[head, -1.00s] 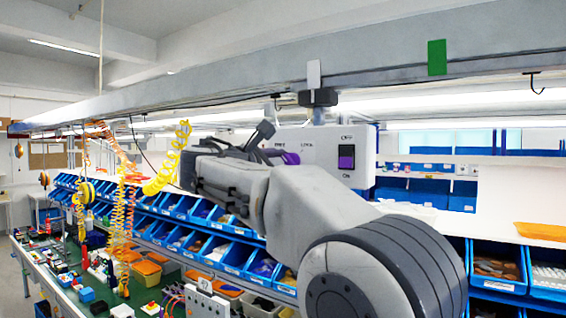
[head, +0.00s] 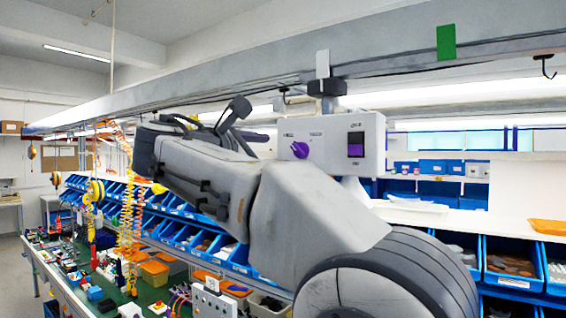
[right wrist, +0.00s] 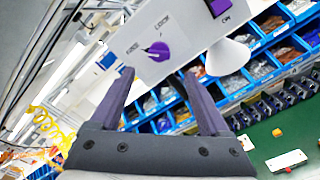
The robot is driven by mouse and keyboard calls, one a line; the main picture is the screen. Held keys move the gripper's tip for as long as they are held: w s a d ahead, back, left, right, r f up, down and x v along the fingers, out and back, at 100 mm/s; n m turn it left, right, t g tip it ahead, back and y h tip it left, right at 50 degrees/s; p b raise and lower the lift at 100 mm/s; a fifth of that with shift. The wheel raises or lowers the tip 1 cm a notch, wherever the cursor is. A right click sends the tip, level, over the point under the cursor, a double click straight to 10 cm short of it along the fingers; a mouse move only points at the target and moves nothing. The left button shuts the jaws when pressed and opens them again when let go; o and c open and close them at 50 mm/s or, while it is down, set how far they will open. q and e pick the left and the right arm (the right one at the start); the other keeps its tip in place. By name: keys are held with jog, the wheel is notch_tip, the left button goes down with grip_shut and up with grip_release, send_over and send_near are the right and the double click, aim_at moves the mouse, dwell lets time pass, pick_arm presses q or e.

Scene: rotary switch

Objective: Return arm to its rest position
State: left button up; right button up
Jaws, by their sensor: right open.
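A white switch box (head: 335,128) hangs under the grey beam, with a purple rotary knob (head: 300,150) on its left and a dark rocker switch (head: 356,143) on its right. My right gripper (head: 250,120) is left of the box, apart from the knob, at the end of my raised grey arm. In the right wrist view its two purple-grey fingers (right wrist: 159,76) are spread with nothing between them. The knob (right wrist: 158,51) shows beyond the fingertips, between printed labels, its pointer toward the left label. My left gripper is not in view.
The grey beam (head: 220,85) runs across above the arm. Rows of blue bins (head: 190,235) line the shelf behind and below it. Yellow coiled hoses (head: 127,220) hang at the left above a green bench (head: 150,293) with small parts.

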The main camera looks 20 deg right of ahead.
jog(key=shift+v, duration=1.1)
jog(key=s+a+f+g+y+b, duration=0.1)
jog(key=s+a+f+y+b, duration=0.15)
jog(key=f, duration=0.85)
jog(key=s+a+f+g+y+b, duration=0.1)
jog(key=f+y+b, duration=0.15)
jog(key=f, duration=0.85)
jog(key=s+a+f+g+y+b, duration=0.15)
jog(key=f+y, duration=0.25)
jog(key=f, duration=0.6)
jog(key=s+a+f+m+g+y+b, duration=0.2)
jog(key=s+f+m+g+y+b, duration=0.1)
jog(key=s+f, duration=0.9)
jog(key=s+a+f+m+g+y+b, duration=0.2)
jog(key=s+f+m, duration=0.4)
jog(key=s+f, duration=0.7)
notch_tip(320, 180, down, 4)
jog(key=g+y+b, duration=0.1)
jog(key=g+b, duration=0.1)
jog(key=shift+a+f+m+b, duration=0.2)
jog(key=shift+m+b, duration=0.1)
